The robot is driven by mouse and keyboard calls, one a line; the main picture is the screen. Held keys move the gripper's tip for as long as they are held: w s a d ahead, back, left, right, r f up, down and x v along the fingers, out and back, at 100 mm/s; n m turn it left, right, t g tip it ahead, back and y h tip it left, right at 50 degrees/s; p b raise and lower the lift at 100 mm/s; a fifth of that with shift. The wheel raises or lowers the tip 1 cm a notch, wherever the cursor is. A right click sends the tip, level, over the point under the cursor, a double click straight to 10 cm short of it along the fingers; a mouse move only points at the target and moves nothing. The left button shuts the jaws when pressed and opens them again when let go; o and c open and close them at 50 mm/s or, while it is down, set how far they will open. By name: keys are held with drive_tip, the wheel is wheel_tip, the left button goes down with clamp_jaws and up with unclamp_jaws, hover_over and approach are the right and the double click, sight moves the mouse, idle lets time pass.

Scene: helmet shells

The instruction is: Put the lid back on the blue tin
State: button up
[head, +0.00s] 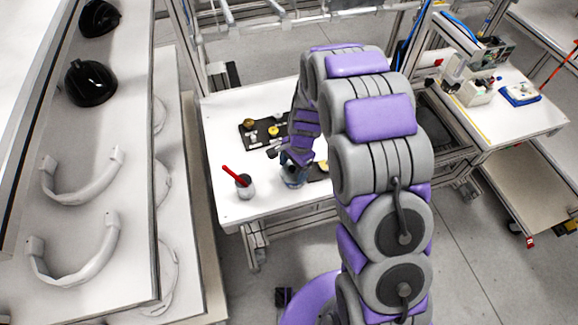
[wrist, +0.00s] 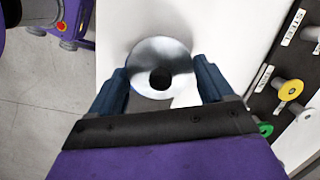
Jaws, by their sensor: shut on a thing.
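A round shiny silver disc with a dark round centre (wrist: 147,58), which looks like the lid, sits between the two dark blue fingers of my gripper (wrist: 161,84) in the wrist view. The fingers press on its left and right edges. In the head view my gripper (head: 293,173) is low over the white table, left of my arm. A bluish shape shows there; I cannot tell how much of it is the blue tin and how much is my fingers. I cannot see a gap between the lid and anything beneath it.
A grey cup with a red stick (head: 244,186) stands left of my gripper on the white table (head: 222,130). A black board with labels and coloured knobs (wrist: 283,88) lies close by. A rack with helmet shells (head: 92,82) stands at the left. The table's front edge is near.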

sight(282, 173)
drive_tip(key=shift+a+f, duration=0.1)
drive_tip(key=shift+a, duration=1.45)
drive_tip(key=shift+d, duration=1.3)
drive_tip(key=shift+a, duration=0.45)
drive_tip(key=shift+s+d, duration=0.1)
drive_tip(key=shift+d, duration=0.95)
drive_tip(key=shift+a, duration=0.1)
drive_tip(key=shift+d, duration=0.4)
drive_tip(key=shift+a, duration=0.1)
drive_tip(key=shift+s+a+p, duration=0.1)
drive_tip(key=shift+a+p, duration=0.15)
drive_tip(key=shift+p, duration=0.05)
drive_tip(key=shift+a, duration=0.1)
